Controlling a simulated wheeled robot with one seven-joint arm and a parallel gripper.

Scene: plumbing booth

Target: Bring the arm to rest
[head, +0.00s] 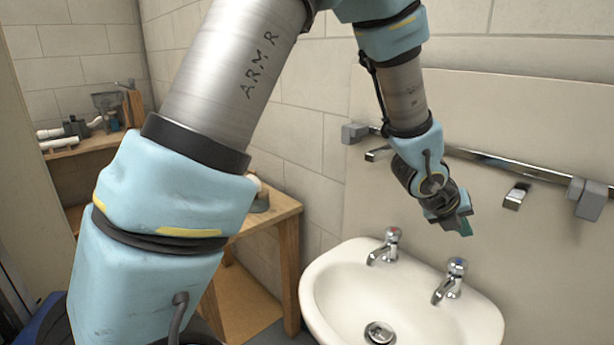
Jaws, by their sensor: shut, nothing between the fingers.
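My arm (222,75) rises at the left of the head view, bends at the top and hangs down toward the wall at the right. My gripper (463,230) points down at its end, above the back rim of the white basin (322,285) and apart from it. It is shut and holds nothing. It is small in the picture, and my own wrist hides part of it.
Two chrome taps (387,246) (451,282) stand on the basin's back rim, below my gripper. A chrome rail (500,165) runs along the wall behind. A wooden bench (275,213) stands left of the basin. A shelf (85,145) with pipe parts is at the far left.

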